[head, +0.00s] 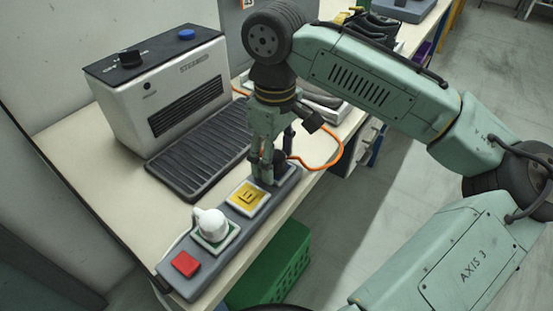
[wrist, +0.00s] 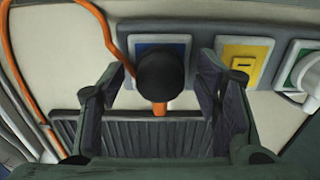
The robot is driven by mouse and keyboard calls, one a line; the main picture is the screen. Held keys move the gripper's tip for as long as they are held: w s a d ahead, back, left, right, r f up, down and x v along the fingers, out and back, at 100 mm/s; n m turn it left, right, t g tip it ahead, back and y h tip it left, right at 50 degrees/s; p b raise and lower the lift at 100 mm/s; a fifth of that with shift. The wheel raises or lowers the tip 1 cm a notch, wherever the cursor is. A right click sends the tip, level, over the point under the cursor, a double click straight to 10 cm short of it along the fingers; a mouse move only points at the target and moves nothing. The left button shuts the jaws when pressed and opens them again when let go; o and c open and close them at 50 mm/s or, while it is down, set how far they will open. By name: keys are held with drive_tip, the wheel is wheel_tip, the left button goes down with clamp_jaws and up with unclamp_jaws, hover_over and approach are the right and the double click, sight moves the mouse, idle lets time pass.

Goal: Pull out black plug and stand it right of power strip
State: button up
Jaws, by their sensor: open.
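The black plug (wrist: 160,76) sits over the blue socket (wrist: 145,50) at the far end of the grey power strip (head: 225,240). In the head view the plug (head: 279,157) is partly hidden by my gripper (head: 270,165). My gripper points down over that end of the strip. In the wrist view my gripper (wrist: 161,80) is open, with one finger on each side of the plug and gaps visible between. How deep the fingers reach beside the plug is hard to tell.
A white plug (head: 210,224) sits in a green-framed socket, beside an empty yellow socket (head: 248,198) and a red switch (head: 185,264). A machine (head: 165,85) with a ribbed tray (head: 200,160) stands left. An orange cable (head: 333,158) loops past the table edge. A green crate (head: 270,270) stands below.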

sight(275, 154)
drive_tip(key=shift+c, duration=0.5)
clamp_jaws()
idle(0.4)
drive_tip(key=shift+r, duration=0.2)
drive_tip(key=shift+r+p, duration=2.8)
drive_tip(key=shift+p, duration=0.1)
